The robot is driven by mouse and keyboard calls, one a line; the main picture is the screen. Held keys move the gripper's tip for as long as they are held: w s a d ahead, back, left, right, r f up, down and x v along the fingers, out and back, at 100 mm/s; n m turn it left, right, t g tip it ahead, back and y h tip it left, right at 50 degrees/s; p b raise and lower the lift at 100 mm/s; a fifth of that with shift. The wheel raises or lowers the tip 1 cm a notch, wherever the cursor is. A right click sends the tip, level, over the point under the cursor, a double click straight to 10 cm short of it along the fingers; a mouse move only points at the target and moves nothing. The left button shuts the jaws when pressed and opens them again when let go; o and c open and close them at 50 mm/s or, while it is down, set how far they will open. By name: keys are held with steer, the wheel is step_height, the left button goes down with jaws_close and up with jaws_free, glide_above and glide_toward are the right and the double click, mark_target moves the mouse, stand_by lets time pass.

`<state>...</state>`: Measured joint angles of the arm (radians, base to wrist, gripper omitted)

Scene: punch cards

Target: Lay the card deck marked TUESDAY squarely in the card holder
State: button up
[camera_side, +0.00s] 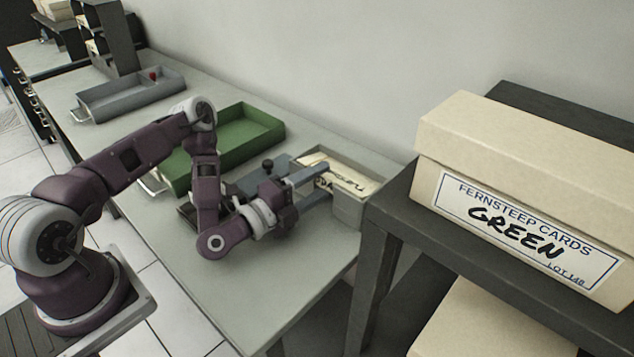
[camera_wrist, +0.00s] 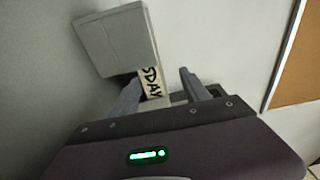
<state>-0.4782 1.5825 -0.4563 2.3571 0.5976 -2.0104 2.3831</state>
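A cream card deck with black handwriting (camera_side: 347,181) lies in or on the grey card holder (camera_side: 349,209) at the right end of the bench. In the wrist view the deck (camera_wrist: 151,82) shows the letters "SDAY"; the rest of its word is hidden. My gripper (camera_side: 325,178) reaches over the deck from the left. In the wrist view my gripper (camera_wrist: 161,77) has its fingers apart, with a gap between the deck and the right finger. I cannot tell whether the left finger touches the deck, nor whether the deck lies square.
A green tray (camera_side: 272,127) and a grey tray (camera_side: 91,104) stand farther along the bench. A dark knob (camera_side: 267,166) stands behind my gripper. A large box marked GREEN (camera_side: 520,150) sits on a dark stand at right. The front bench top is clear.

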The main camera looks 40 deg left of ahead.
steer(key=shift+s+f, duration=0.1)
steer(key=shift+s, duration=0.1)
steer(key=s, duration=0.4)
steer(key=s+a, duration=0.1)
steer(key=s, duration=0.1)
steer(key=shift+s, duration=0.3)
steer(key=shift+d, duration=0.1)
